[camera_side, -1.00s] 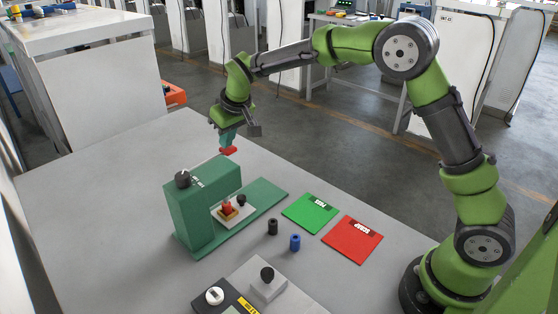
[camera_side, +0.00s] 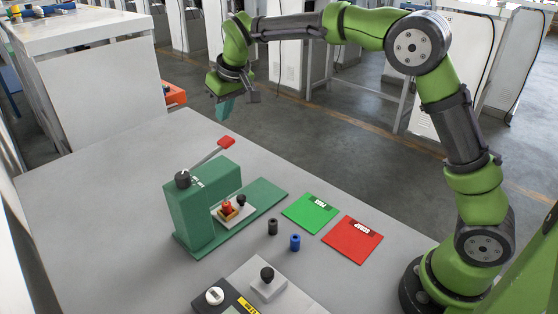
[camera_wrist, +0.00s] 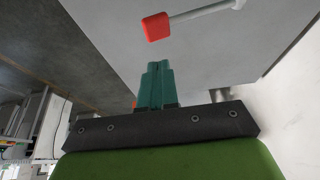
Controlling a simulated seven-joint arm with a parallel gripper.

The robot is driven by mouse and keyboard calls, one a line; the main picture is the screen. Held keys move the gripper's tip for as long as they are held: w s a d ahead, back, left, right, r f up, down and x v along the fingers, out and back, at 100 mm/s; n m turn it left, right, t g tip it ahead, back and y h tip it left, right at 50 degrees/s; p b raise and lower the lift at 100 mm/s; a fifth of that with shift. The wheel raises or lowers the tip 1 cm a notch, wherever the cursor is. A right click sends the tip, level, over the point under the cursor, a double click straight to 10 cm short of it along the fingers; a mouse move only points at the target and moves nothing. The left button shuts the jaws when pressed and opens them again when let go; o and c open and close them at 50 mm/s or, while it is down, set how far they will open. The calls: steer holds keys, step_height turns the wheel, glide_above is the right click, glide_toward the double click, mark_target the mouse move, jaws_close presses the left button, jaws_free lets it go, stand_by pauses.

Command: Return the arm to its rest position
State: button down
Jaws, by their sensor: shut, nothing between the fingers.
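My gripper (camera_side: 222,112) is up in the air above the back of the table, with its teal fingers pointing down. The fingers also show in the wrist view (camera_wrist: 157,72), side by side, closed and with nothing between them. A grey lever with a red handle (camera_side: 226,141) rises from the top of the green press (camera_side: 200,212). The fingertips are above the red handle and apart from it. The red handle (camera_wrist: 157,26) also shows in the wrist view, just beyond the fingertips.
A plate with a small red-topped part (camera_side: 227,208) sits in the press. A black cylinder (camera_side: 272,226), a blue cylinder (camera_side: 295,242), a green mat (camera_side: 309,212) and a red mat (camera_side: 351,245) lie to the right. A grey block with a black knob (camera_side: 268,285) is in front.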

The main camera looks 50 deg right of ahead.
stand_by(0.3)
steer(key=s+d+r+m+t+y, duration=0.1)
steer(key=s+d+m, duration=0.3)
steer(key=s, duration=2.8)
steer(key=shift+r+t+y, duration=0.2)
steer(key=shift+t+y, duration=0.3)
steer(key=shift+t, duration=0.3)
